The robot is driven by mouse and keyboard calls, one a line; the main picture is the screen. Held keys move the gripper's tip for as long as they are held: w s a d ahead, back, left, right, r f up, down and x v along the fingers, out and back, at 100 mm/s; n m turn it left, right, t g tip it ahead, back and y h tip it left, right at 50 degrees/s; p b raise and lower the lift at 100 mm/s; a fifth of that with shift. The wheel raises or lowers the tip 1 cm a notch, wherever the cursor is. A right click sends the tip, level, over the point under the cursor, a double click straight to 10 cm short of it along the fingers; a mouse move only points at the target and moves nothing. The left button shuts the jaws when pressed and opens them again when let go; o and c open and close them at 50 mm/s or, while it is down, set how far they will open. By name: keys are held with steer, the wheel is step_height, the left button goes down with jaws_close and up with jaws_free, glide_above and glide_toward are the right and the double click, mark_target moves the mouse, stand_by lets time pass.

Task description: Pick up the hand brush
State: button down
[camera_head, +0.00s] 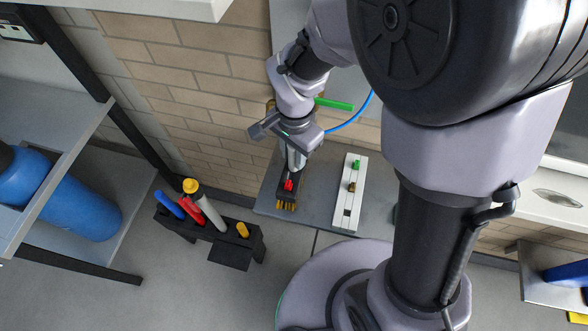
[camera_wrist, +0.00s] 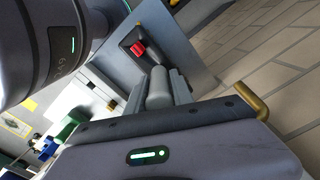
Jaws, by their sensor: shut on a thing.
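The hand brush (camera_head: 291,187) has a grey handle, a dark head with a red part, and yellow bristles. In the head view it hangs below my gripper (camera_head: 295,148), bristles toward the bottom of the picture. In the wrist view, my gripper (camera_wrist: 158,85) is shut with a finger on each side of the brush's rounded grey handle. The red part of the hand brush (camera_wrist: 138,48) shows beyond the fingertips. The brush is over a grey surface; I cannot tell whether it touches it. The fingers hide part of the handle.
A white strip rack (camera_head: 351,180) with green and brass pieces lies right of the brush on the grey surface (camera_head: 321,184). A brick wall (camera_head: 185,60) is behind.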

steer(key=shift+r, duration=0.15)
step_height(320, 180, up, 10)
steer(key=p, duration=0.4)
steer(key=shift+p, duration=0.35)
steer(key=c, duration=1.8)
jaws_free()
jaws_close()
